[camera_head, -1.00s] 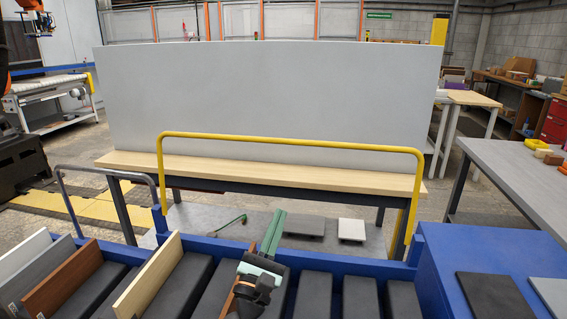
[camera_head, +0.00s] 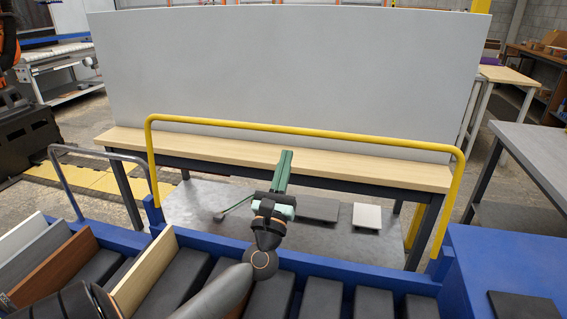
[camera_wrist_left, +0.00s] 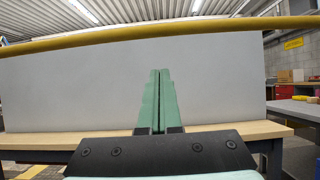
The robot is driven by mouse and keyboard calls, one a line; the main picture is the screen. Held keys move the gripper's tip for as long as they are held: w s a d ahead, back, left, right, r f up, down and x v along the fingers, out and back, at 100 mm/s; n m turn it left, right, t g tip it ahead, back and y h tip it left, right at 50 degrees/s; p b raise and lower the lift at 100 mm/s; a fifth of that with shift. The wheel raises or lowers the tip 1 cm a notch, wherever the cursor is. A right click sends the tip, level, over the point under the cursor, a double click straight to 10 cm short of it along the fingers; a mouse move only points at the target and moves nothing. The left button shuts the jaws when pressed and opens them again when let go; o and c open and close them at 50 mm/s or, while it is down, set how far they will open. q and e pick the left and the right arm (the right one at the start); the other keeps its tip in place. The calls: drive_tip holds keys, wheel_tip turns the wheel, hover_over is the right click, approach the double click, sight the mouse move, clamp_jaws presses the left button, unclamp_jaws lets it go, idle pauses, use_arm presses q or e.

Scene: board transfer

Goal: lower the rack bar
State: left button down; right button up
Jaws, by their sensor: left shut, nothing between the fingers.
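The yellow rack bar (camera_head: 300,130) stands raised across the far side of the blue rack (camera_head: 330,265), its two legs going down to the rack's sides. My left gripper (camera_head: 286,158) is shut and empty, with its green fingers pointing away from me. In the head view its fingertips overlap the wooden bench, just below the bar's crosspiece. In the left wrist view the bar (camera_wrist_left: 160,33) runs across the top, above the gripper's fingertips (camera_wrist_left: 159,72) and apart from them in the picture. My right gripper is not in view.
Several boards, including a light wooden one (camera_head: 145,270), stand in the rack's left part. A grey bar (camera_head: 100,150) stands at the left. A wooden bench (camera_head: 380,170) and a large grey panel (camera_head: 290,70) are behind the yellow bar. A grey table (camera_head: 545,145) is at the right.

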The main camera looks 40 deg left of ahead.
use_arm(q)
drive_tip(key=p+x, duration=0.1)
drive_tip(key=x, duration=0.6)
drive_tip(key=s, duration=0.1)
drive_tip(key=s+d+p, duration=0.1)
drive_tip(key=s+d+r+p, duration=0.1)
drive_tip(key=s, duration=0.1)
